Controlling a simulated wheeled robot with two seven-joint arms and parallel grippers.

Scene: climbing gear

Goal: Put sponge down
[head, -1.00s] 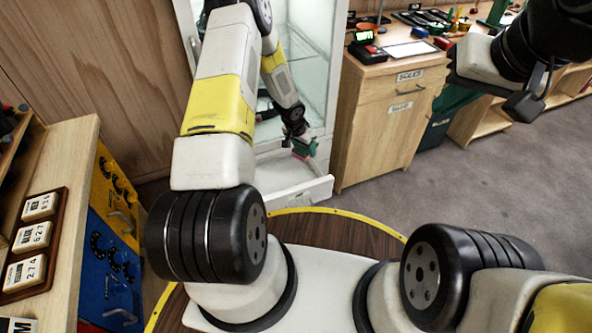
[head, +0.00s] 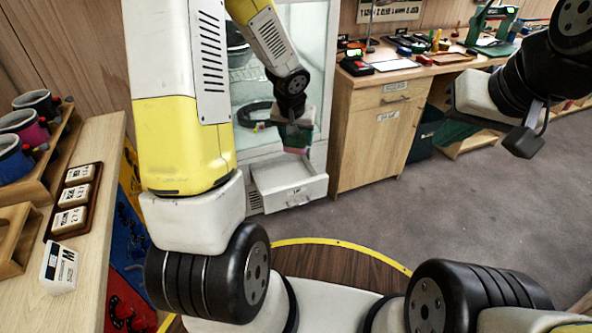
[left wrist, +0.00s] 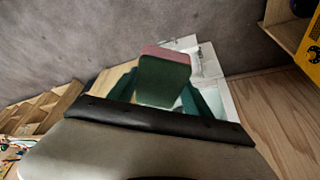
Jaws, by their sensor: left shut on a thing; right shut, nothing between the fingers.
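The sponge is a block with a green body (left wrist: 163,78) and a pink layer, clear in the left wrist view. In the head view its pink side (head: 295,151) shows small below my left gripper (head: 297,136). My left gripper's green fingers are shut on the sponge, in front of the white cabinet and above the open white drawer (head: 314,188). I cannot see the sponge touching the drawer. My right gripper's hand (head: 478,97) is at the right, far from the sponge; its fingertips are hard to make out.
A glass-fronted cabinet (head: 320,70) stands above the drawer, with a dark looped item (head: 250,116) inside. A wooden cabinet (head: 370,135) with tools on top is to its right. A wooden bench (head: 98,145) with mugs and labelled blocks is at left. Grey floor (head: 400,215) is open at right.

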